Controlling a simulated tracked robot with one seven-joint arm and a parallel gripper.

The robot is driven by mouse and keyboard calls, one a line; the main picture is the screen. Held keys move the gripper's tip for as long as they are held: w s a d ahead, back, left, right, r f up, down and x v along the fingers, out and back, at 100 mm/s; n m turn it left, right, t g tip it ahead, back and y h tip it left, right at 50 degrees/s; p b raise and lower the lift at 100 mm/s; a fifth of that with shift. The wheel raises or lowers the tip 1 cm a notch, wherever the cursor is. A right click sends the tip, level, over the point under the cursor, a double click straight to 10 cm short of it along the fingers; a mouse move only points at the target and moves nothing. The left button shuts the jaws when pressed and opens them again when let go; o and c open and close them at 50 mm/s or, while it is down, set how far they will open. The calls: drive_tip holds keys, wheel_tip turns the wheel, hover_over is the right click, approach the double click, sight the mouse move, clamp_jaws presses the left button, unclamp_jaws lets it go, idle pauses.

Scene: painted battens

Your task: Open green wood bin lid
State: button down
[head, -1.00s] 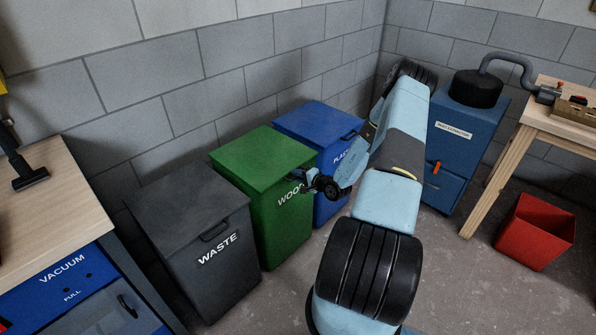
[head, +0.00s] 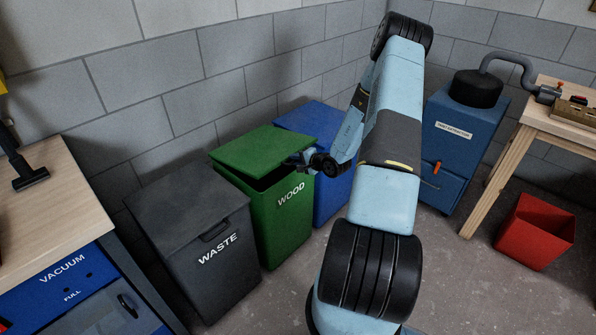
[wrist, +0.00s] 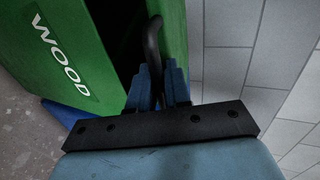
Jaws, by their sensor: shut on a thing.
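The green bin marked WOOD (head: 285,214) stands between a grey bin and a blue bin. Its green lid (head: 262,149) is tilted up at the front, with a dark gap below its front edge. My gripper (head: 300,160) is at the front right edge of the lid. In the wrist view my gripper (wrist: 157,78) is shut on the dark lid handle (wrist: 152,42). The lid (wrist: 173,30) and the bin (wrist: 72,55) show there with the dark opening between them.
The grey WASTE bin (head: 205,270) stands left of the green bin, its lid shut. The blue bin (head: 333,190) stands close on the right, partly behind my arm. The block wall (head: 240,60) is just behind. A red tub (head: 533,235) sits on the floor at right.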

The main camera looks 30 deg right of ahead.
drive_tip(key=shift+w+a, duration=0.1)
wheel_tip(320, 180, up, 8)
drive_tip(key=w+a+g, duration=0.1)
drive_tip(key=w, duration=0.1)
drive_tip(key=shift+f+g+h, duration=0.15)
drive_tip(key=shift+g+h, duration=0.15)
idle(0.4)
drive_tip(key=shift+w, duration=0.1)
drive_tip(key=w+a+r+g, duration=0.1)
drive_tip(key=w+r, duration=0.2)
drive_tip(key=r, duration=0.4)
drive_tip(key=shift+w+a+h, duration=0.15)
drive_tip(key=shift+w+h, duration=0.1)
drive_tip(key=shift+h, duration=0.05)
drive_tip(key=shift+f, duration=0.1)
idle(0.3)
drive_tip(key=w+a+r+g, duration=0.1)
drive_tip(key=w+r+g, duration=0.1)
drive_tip(key=w+r, duration=0.2)
drive_tip(key=shift+w+a+r, duration=0.35)
drive_tip(key=shift+w+r, duration=0.05)
drive_tip(key=shift+r, duration=0.65)
